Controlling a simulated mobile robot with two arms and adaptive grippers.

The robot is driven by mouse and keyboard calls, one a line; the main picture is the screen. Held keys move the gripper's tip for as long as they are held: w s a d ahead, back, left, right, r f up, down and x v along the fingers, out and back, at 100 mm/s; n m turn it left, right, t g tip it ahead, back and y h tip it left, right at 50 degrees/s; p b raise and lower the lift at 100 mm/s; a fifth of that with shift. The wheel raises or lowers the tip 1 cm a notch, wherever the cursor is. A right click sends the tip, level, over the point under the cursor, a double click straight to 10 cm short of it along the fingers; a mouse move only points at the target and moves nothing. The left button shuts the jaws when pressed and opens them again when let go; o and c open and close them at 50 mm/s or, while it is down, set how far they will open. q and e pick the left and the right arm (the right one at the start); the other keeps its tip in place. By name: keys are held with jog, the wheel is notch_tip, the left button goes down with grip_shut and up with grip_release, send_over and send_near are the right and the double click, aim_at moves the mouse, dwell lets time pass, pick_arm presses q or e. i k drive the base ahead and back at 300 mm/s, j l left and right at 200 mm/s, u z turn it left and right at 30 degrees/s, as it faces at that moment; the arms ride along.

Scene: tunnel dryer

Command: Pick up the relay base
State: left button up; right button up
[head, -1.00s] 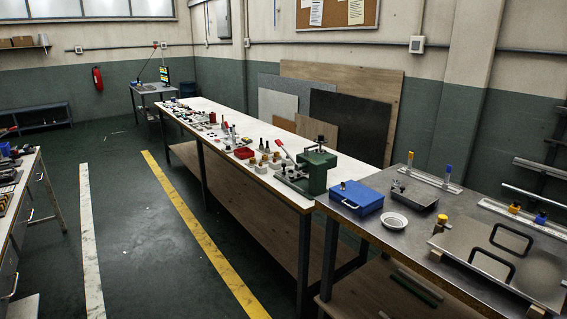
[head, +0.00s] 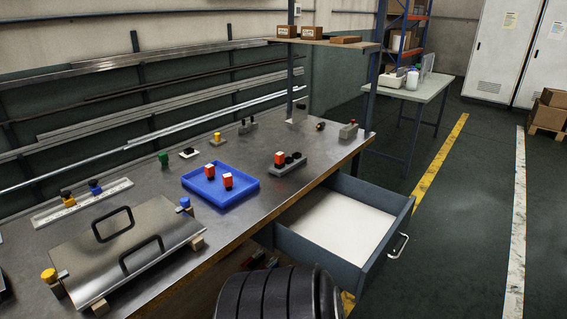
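I cannot tell for sure which thing is the relay base. A grey base (head: 288,168) with a red-and-white block and two black round parts on it sits near the bench's front edge, behind the open drawer. Other small grey blocks stand farther back: one with dark knobs (head: 247,126) and one with a green-and-black top (head: 348,131). A blue tray (head: 238,196) holds two red-and-white blocks (head: 212,170). Neither gripper is in view; a black ribbed part of my own body shows at the bottom.
The metal bench (head: 150,185) carries a steel plate with two black handles (head: 135,245), a white strip with knobs (head: 82,204) and a green knob (head: 164,159). An open drawer (head: 335,222) juts into the aisle. A shelf with boxes (head: 320,42) stands over the bench's far end.

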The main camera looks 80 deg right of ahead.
aim_at(291, 162)
jog(key=z, duration=2.55)
